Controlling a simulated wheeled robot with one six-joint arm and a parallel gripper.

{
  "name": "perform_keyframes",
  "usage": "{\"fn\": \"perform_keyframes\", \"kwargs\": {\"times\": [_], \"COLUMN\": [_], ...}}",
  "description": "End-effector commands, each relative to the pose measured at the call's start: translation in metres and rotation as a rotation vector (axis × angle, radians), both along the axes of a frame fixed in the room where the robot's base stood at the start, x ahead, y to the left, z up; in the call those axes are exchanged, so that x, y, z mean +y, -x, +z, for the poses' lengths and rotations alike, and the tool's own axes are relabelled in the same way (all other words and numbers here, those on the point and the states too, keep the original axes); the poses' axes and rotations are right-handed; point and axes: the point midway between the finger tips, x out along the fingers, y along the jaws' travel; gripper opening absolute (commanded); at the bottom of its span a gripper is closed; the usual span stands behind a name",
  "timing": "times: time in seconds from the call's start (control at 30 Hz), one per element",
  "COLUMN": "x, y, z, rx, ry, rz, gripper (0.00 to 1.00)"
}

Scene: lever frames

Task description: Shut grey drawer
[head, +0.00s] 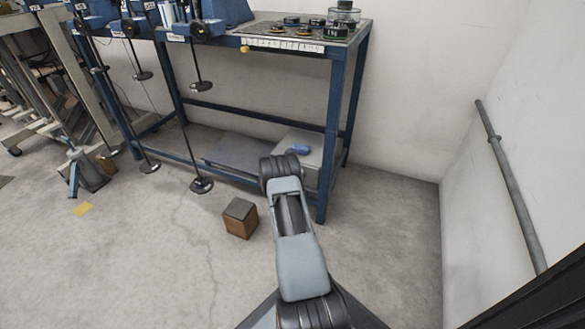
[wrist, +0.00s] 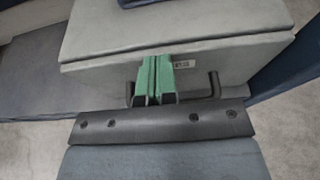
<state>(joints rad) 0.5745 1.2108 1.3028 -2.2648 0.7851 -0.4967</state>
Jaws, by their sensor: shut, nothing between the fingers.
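The grey drawer (wrist: 225,77) fills the middle of the wrist view, with a flat grey top above its front face. A dark bar handle (wrist: 215,84) and a small label show on the front. My gripper (wrist: 156,62) has green fingers closed together, with nothing between them. They overlap the drawer front between the two ends of the handle; I cannot tell if they touch it. In the head view the grey drawer unit (head: 311,142) is low under the blue bench, partly behind my arm, which hides the gripper. How far the drawer stands out is unclear.
A blue-framed bench (head: 332,120) stands over the unit, its front leg close to my arm. A blue object (head: 300,149) lies on the unit. A brown block (head: 240,218) sits on the floor to the left. A wall with a pipe (head: 512,190) is on the right.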

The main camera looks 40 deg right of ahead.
Motion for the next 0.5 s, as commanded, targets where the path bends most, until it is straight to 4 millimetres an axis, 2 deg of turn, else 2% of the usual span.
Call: {"fn": "perform_keyframes", "kwargs": {"times": [0.03, 0.33, 0.5], "x": [-0.005, -0.007, 0.010], "y": [-0.002, 0.001, 0.006], "z": [0.005, 0.006, 0.007], "rx": [-0.007, -0.006, -0.003], "ry": [0.008, 0.010, 0.006], "rz": [0.004, -0.002, -0.001], "gripper": [0.00, 0.00, 0.00]}}
